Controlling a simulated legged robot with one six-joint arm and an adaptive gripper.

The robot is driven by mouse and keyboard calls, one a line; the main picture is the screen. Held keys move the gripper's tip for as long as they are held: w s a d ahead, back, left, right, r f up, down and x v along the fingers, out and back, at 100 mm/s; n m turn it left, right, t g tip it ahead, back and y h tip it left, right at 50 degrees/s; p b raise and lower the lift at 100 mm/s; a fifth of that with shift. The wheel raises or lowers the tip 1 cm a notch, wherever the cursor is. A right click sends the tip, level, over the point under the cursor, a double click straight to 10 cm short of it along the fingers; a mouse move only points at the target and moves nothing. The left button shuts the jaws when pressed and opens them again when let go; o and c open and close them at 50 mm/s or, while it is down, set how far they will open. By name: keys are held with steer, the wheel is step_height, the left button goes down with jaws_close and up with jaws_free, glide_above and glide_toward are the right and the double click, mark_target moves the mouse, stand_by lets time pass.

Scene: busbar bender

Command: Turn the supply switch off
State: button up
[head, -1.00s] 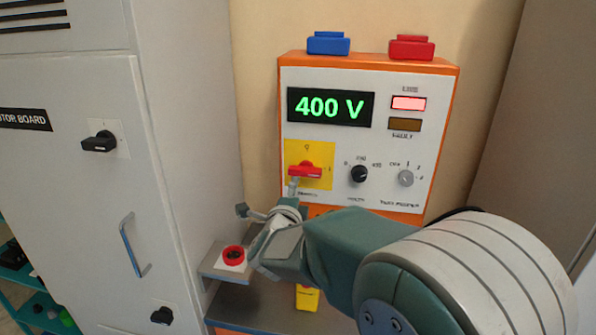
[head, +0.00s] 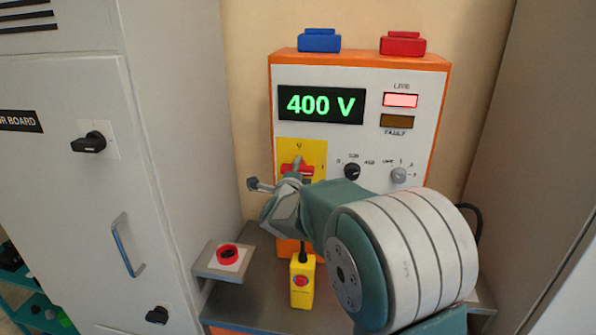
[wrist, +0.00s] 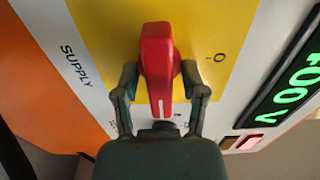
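The supply switch (head: 297,170) is a red handle on a yellow plate, at the lower left of the orange-edged panel. In the wrist view the red handle (wrist: 158,65) shows large, with a white mark at its lower end and an "O" label to its right. My gripper (wrist: 160,75) has one finger on each side of the handle. Both fingertips look close against its sides, so it appears shut on the handle. In the head view my gripper (head: 292,180) partly covers the switch. The display (head: 321,105) reads 400 V and the upper lamp (head: 400,100) is lit.
Black (head: 352,171) and grey (head: 399,175) knobs sit right of the switch. A red button box (head: 227,254) and a yellow box (head: 302,285) are below. A grey cabinet (head: 75,200) stands left. Blue (head: 319,41) and red (head: 403,43) blocks sit on top.

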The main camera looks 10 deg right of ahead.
steer(key=shift+f, duration=0.1)
steer(key=shift+c, duration=0.8)
steer(key=shift+a, duration=0.1)
steer(key=shift+f+n, duration=0.1)
steer(key=shift+n, duration=0.2)
steer(key=n, duration=0.4)
steer(key=shift+a+f, duration=0.1)
steer(key=n, duration=0.4)
steer(key=shift+f+n, duration=0.1)
steer(key=shift+n, duration=0.3)
steer(key=n, duration=0.4)
steer(key=shift+n, duration=2.4)
